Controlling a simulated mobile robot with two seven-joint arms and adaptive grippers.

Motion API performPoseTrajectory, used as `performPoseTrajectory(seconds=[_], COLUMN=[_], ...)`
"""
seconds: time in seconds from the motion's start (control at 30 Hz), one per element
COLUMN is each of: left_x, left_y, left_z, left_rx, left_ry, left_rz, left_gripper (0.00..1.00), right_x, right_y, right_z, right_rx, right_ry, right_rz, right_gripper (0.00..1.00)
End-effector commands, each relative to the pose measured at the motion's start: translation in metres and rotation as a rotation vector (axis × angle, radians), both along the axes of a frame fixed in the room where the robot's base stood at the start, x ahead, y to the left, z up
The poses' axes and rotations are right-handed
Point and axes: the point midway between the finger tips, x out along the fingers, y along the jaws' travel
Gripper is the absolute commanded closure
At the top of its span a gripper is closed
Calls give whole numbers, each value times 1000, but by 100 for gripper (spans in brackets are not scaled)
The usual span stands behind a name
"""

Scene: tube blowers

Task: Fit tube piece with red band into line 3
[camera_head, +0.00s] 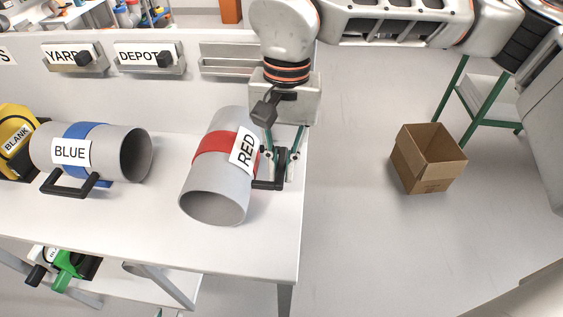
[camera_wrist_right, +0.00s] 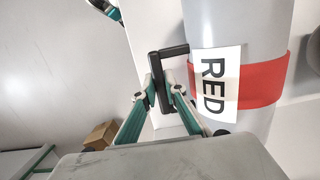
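The tube piece with the red band (camera_head: 218,165) is a grey cylinder with a RED label and a black side handle. It lies at the right end of the white table, its open end facing the front. My right gripper (camera_head: 283,157) is at the handle, on the tube's right side. In the right wrist view the fingers (camera_wrist_right: 165,88) are on both sides of the black handle bar (camera_wrist_right: 158,66) and appear closed on it. The red band (camera_wrist_right: 262,84) and label show beside them. No marked line 3 is visible.
A blue-banded tube piece (camera_head: 110,150) lies left of the red one, with a yellow BLANK piece (camera_head: 14,140) at the far left. YARD (camera_head: 62,55) and DEPOT (camera_head: 138,54) holders line the back panel. A cardboard box (camera_head: 425,165) stands on the floor to the right.

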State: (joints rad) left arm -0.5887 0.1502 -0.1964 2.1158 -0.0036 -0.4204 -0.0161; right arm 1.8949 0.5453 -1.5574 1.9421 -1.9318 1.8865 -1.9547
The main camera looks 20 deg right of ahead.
Motion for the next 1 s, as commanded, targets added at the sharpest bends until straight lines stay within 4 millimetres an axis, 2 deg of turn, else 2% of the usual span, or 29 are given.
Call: performPoseTrajectory(seconds=[0.47,0.57,0.8,1.0], left_x=[-8,-8,-4,-7], left_y=[1,1,3,5], left_z=[-3,-1,4,0], left_rx=[2,2,2,7], left_ry=[14,13,6,19], left_rz=[1,3,10,13], left_gripper=[72,72,72,72], right_x=[0,2,7,10], right_y=[0,-1,-4,-7], right_z=[5,17,67,102], right_rx=[1,0,0,1], right_ry=[-1,-5,-10,-6], right_rz=[0,-2,-3,-1], right_gripper=[73,73,73,73])
